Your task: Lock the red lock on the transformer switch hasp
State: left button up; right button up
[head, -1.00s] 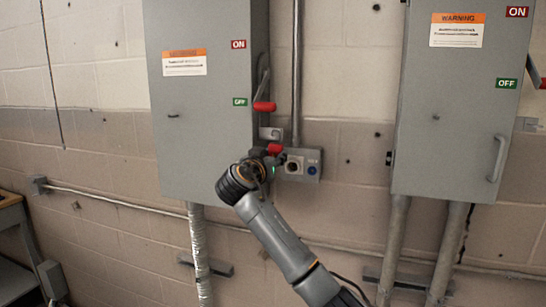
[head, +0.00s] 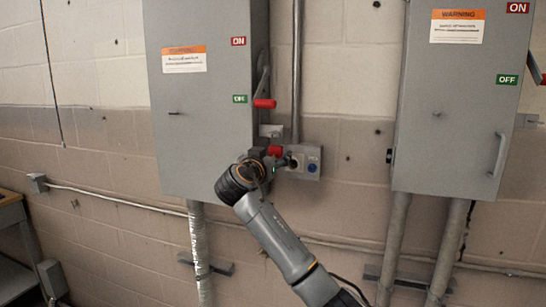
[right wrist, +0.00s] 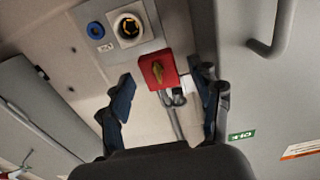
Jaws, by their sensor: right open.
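The red lock (head: 274,151) is at the side of the left grey transformer switch box (head: 200,130), below the red-tipped switch handle (head: 264,103). In the right wrist view the red lock (right wrist: 157,71) shows a brass key face, with its grey shackle (right wrist: 176,97) beside a light metal plate. I cannot tell whether the shackle is closed or passes through the hasp. My right gripper (head: 281,161) is at the lock. Its two fingers are apart on either side of the lock in the right wrist view (right wrist: 165,76), with gaps visible. My left gripper is out of view.
A small grey outlet box (head: 312,170) with a blue round fitting sits right of the lock. A vertical conduit (head: 297,70) rises above it. A second grey cabinet (head: 455,110) stands to the right.

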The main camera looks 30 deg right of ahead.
jog(key=shift+b+v, duration=0.7)
jog(key=shift+v, duration=1.7)
jog(key=v, duration=1.2)
